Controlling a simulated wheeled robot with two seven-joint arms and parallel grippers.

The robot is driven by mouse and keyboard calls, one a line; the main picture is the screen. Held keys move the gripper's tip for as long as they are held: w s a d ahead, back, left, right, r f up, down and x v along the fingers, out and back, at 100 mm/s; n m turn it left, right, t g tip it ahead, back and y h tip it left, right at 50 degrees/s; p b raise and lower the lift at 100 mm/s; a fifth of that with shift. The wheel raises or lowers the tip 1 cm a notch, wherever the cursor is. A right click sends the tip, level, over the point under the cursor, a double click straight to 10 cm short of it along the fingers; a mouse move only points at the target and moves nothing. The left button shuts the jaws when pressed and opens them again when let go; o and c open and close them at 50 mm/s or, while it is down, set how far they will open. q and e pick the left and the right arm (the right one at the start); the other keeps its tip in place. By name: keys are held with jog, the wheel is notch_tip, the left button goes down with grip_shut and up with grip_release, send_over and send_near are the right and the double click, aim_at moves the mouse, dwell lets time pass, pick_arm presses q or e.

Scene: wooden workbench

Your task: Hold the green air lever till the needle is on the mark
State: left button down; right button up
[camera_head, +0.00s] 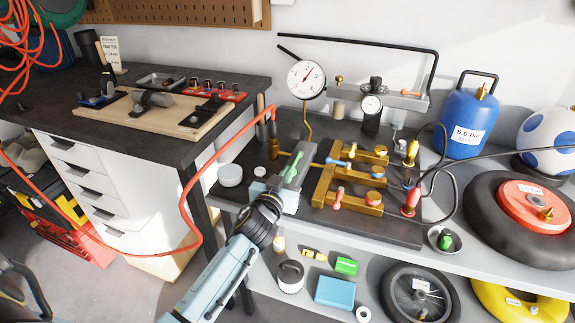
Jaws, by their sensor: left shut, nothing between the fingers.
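The round white gauge (306,79) stands at the back of the bench on a brass pipe. Its dark needle leans up and right; the mark is too small to tell. A green lever (292,166) shows right at my left gripper (303,149), overlapping it in the picture; I cannot tell whether they touch. My left gripper is shut, with nothing seen between its fingers. My right gripper is not in view.
Brass valves with red and blue handles crowd the dark board right of my gripper. A white bowl (230,175) stands to its left. A red hose (186,200) loops beside the left bench. A blue tank (464,125) and tyre (486,215) stand at right.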

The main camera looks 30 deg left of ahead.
pick_arm(q)
jog(key=shift+s+r+p, duration=0.1)
jog(key=shift+r+p, duration=0.45)
jog(key=shift+p, duration=0.05)
jog(key=s+d+r+p, duration=0.1)
jog(key=s+r+p, duration=0.2)
jog(key=s, duration=0.7)
jog(key=shift+s+d, duration=0.3)
jog(key=shift+d, duration=0.05)
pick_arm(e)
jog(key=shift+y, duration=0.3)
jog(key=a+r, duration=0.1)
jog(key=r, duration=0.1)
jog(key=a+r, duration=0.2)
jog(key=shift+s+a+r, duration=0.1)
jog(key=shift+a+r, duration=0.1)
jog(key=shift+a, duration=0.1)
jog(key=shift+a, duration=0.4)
pick_arm(q)
jog(key=shift+r, duration=0.1)
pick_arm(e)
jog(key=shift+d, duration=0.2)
